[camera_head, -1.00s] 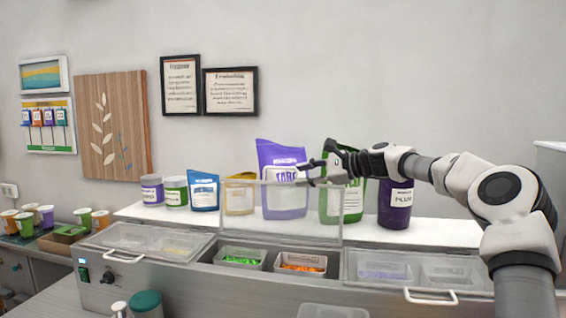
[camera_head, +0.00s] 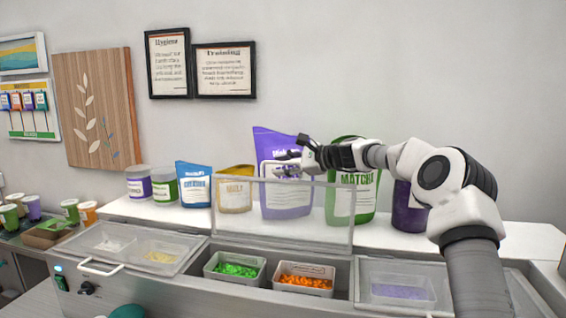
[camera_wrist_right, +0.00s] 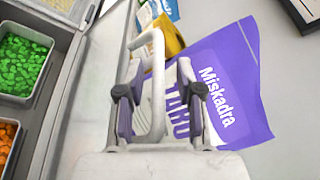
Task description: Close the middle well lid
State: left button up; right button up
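The middle well lid (camera_head: 333,214) is a clear panel standing open, upright behind the middle well. Its white loop handle (camera_wrist_right: 153,120) shows in the right wrist view, close to my fingers. My right gripper (camera_head: 288,163) is at the lid's top edge, in front of the purple pouch. In the right wrist view my right gripper (camera_wrist_right: 160,108) has its two fingers apart, with part of the handle showing between them. I cannot tell whether they touch it. The open middle well holds a green-filled tub (camera_head: 237,266) and an orange-filled tub (camera_head: 304,279). My left gripper is out of view.
The left lid (camera_head: 135,243) and right lid (camera_head: 397,285) lie closed. A purple pouch (camera_head: 282,200), a green pouch (camera_head: 352,195) and other pouches and jars stand on the white ledge (camera_head: 480,236) behind the wells. A dark purple jar (camera_head: 408,208) is behind my right arm.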

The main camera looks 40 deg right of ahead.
jog(key=shift+s+r, duration=0.2)
jog(key=shift+s, duration=0.05)
jog(key=shift+s+a+r, duration=0.15)
jog(key=shift+s+r, duration=0.05)
jog(key=shift+s, duration=0.1)
jog(key=shift+c, duration=1)
jog(key=shift+s+a, duration=0.1)
jog(key=shift+a, duration=0.05)
grip_shut()
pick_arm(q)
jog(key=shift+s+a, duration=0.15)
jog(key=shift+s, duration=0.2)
